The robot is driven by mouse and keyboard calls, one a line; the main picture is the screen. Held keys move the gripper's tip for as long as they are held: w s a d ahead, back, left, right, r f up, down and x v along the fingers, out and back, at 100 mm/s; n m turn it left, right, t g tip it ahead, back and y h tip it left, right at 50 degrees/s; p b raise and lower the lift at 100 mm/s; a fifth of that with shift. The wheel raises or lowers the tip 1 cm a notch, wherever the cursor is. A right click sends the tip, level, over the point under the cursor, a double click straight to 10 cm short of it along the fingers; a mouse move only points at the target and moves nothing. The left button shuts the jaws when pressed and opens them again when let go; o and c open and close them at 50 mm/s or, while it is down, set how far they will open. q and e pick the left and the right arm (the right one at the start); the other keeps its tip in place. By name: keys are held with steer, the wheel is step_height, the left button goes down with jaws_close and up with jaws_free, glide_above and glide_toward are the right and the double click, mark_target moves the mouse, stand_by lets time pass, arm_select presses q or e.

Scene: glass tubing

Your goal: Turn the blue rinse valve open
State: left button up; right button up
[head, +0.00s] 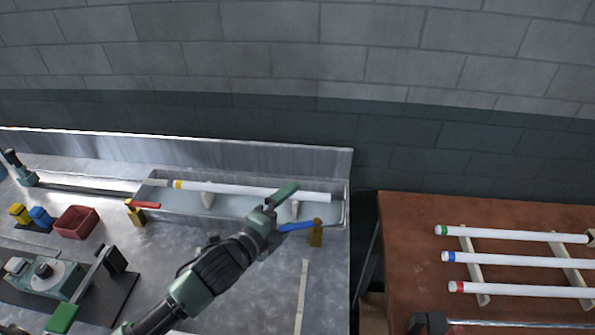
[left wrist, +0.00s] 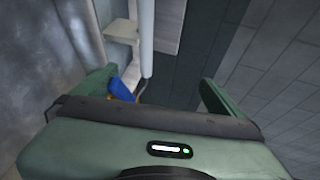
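The blue rinse valve has a blue lever (head: 297,227) on a yellow body (head: 316,235), near the right end of the metal sink's front edge. The lever points left from the body. My left gripper (head: 280,208) is at the lever's left end. In the left wrist view the fingers of my left gripper (left wrist: 156,90) are spread wide. The blue lever (left wrist: 121,88) shows between them, close to the left finger; I cannot tell whether they touch. The yellow body is mostly hidden there. My right gripper is not in view.
A trough (head: 235,205) with a white tube (head: 250,190) across it lies behind the gripper. A red-levered valve (head: 145,205) stands at its left end. A red bin (head: 76,222) is further left. A brown table (head: 400,240) with several tubes is at right, past a gap.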

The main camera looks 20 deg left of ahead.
mark_target(297, 226)
arm_select(q)
step_height(297, 226, up, 16)
steer(key=s+d+m+t+h, duration=0.1)
steer(key=d+t, duration=0.1)
steer(key=shift+d+h, duration=0.3)
steer(key=w+a+f+g+y, duration=0.1)
steer(key=f, duration=0.3)
steer(key=a+f+n, duration=0.1)
steer(key=a+f, duration=0.1)
steer(key=f, duration=0.3)
steer(key=w+a+f+g+y, duration=0.1)
steer(key=a+f, duration=0.1)
steer(key=f, duration=0.3)
steer(key=shift+w+f+g+y, duration=0.2)
steer(key=shift+w+g+y, duration=0.1)
steer(key=shift+c, duration=0.7)
steer(key=s+a, duration=0.1)
steer(key=s, duration=0.1)
steer(key=shift+s+a+r, duration=0.1)
steer(key=shift+s+a, duration=0.3)
steer(key=c, duration=0.7)
steer(key=shift+n, duration=0.3)
steer(key=shift+s+a+f+p, duration=0.2)
steer(key=shift+s+a+p, duration=0.2)
steer(key=shift+s+a, duration=0.8)
steer(key=shift+s+a+f+p, duration=0.2)
steer(key=shift+s+a+p, duration=0.15)
steer(key=shift+s+a, duration=0.85)
steer(key=shift+w, duration=0.15)
